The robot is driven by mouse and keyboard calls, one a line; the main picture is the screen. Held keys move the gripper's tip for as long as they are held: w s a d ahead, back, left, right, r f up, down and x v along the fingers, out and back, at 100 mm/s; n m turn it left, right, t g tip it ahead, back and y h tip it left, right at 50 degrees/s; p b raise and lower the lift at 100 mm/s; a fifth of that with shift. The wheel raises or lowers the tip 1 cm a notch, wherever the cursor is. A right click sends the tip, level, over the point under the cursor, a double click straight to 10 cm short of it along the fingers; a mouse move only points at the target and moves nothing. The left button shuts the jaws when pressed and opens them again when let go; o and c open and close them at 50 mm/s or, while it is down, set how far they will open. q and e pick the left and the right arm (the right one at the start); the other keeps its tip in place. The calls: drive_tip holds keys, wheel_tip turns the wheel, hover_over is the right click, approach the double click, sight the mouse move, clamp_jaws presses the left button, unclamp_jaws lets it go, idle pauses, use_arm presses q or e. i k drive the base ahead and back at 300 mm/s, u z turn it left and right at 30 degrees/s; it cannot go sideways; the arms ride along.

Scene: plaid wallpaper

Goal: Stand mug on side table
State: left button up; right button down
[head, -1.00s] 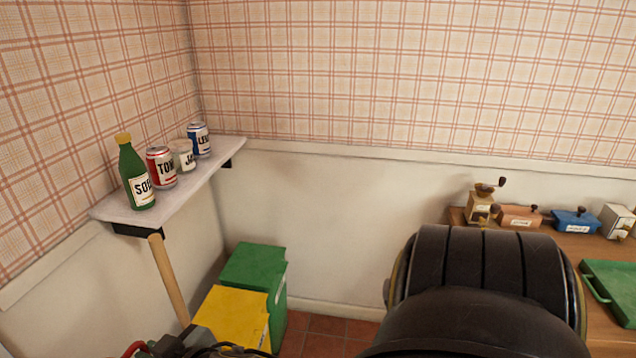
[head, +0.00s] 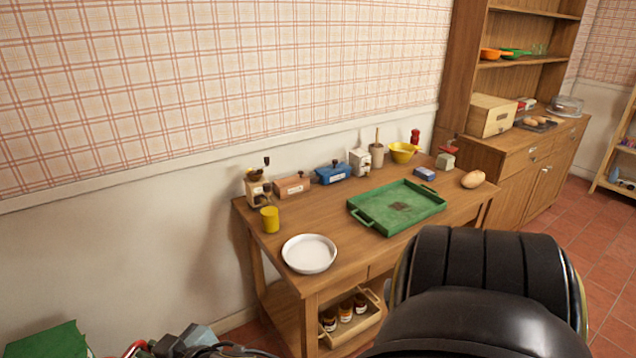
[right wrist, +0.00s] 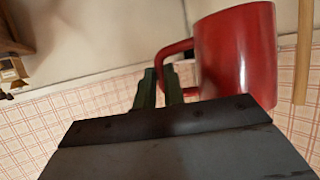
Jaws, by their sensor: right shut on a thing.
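A red mug (right wrist: 236,52) is in the right wrist view, held by its handle. My right gripper (right wrist: 161,78) is shut on the handle, with the mug body beside the fingers. The fingers partly cover the handle. In the head view the mug cannot be made out clearly. A wooden side table (head: 332,217) stands against the wall in the middle of the head view. My left gripper is not in view.
On the table are a white dish (head: 309,253), a yellow cup (head: 270,219), a green tray (head: 397,206), a grinder (head: 257,189) and several boxes along the back. Bare wood shows between dish and tray. A cabinet (head: 520,150) stands at right; a green box (head: 47,341) sits lower left.

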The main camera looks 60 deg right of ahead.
sight(364, 185)
drive_tip(key=z, duration=1.4)
